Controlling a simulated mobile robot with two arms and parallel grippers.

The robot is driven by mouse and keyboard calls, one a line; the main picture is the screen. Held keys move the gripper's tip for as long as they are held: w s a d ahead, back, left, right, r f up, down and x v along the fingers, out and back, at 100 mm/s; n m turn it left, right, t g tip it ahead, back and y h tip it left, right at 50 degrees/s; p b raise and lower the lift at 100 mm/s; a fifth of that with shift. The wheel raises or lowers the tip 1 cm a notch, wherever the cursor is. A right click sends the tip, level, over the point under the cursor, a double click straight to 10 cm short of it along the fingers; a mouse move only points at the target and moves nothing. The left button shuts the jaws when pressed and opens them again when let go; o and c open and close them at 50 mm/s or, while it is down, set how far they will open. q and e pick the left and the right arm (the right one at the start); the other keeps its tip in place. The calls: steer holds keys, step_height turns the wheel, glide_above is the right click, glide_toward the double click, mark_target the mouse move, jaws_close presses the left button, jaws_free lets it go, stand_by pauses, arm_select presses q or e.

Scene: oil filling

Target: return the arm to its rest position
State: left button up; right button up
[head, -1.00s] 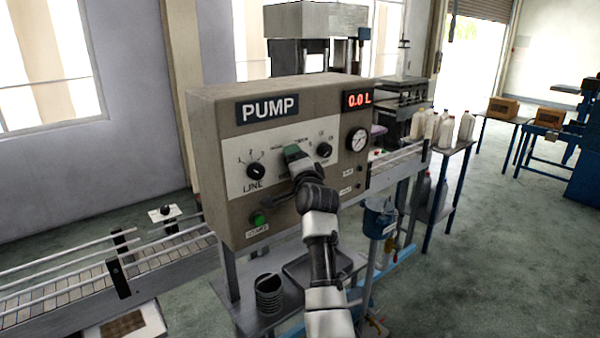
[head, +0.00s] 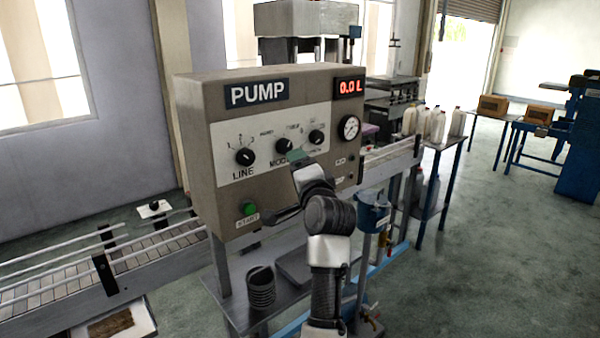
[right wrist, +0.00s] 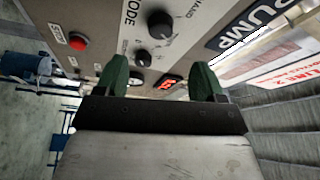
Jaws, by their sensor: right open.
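The grey pump panel (head: 205,130) faces me, with a LINE knob (head: 245,156), a MODE knob (head: 284,146) and another knob (head: 316,137) at the right. Its display (head: 350,87) reads 0.0 L. My right arm comes up from the bottom. My right gripper (head: 297,157), with green fingertips, is in front of the panel just below the MODE knob. In the right wrist view my right gripper (right wrist: 160,78) is open, its two green fingers wide apart with nothing held between them. Two black knobs show beyond the fingers there. My left gripper is not in view.
A green start button (head: 249,209) is low on the panel. A gauge (head: 349,128) is at its right. A conveyor (head: 60,280) runs at left. A dark coil (head: 261,288) stands on the lower shelf. White jugs (head: 437,125) stand at right. Open floor lies at right.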

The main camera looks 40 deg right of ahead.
steer(key=w+a+f+n+g+y+b, duration=0.1)
steer(key=a+f+n+g, duration=0.15)
steer(key=f, duration=0.95)
steer(key=w+a+f+n+g+y+b, duration=0.1)
steer(key=a+f+n+y, duration=0.15)
steer(key=f, duration=1.05)
steer(key=w+a+f+n+g+y+b, duration=0.1)
steer(key=a+f+n+g, duration=0.2)
steer(key=f, duration=0.9)
steer(key=s+a+f+n+g+b, duration=0.15)
steer(key=s+f, duration=0.25)
steer(key=f, duration=0.5)
steer(key=s+a+f+n+g, duration=0.1)
steer(key=s+a+f+n, duration=0.2)
steer(key=f, duration=0.5)
steer(key=s+a+f+n+g+y+b, duration=0.1)
steer(key=s+a+f+n+g+b, duration=0.2)
steer(key=s+f, duration=1.6)
steer(key=s+f+n+g, duration=0.1)
steer(key=s+f, duration=0.2)
steer(key=s, duration=0.6)
steer(key=s+f+n+g, duration=0.2)
steer(key=s+f, duration=0.2)
steer(key=s, duration=0.6)
steer(key=s+f+n+g, duration=0.2)
steer(key=s+f, duration=0.2)
steer(key=s, duration=0.5)
steer(key=shift+s+f+b, duration=0.2)
steer(key=shift+s+b, duration=0.1)
steer(key=shift+b, duration=0.15)
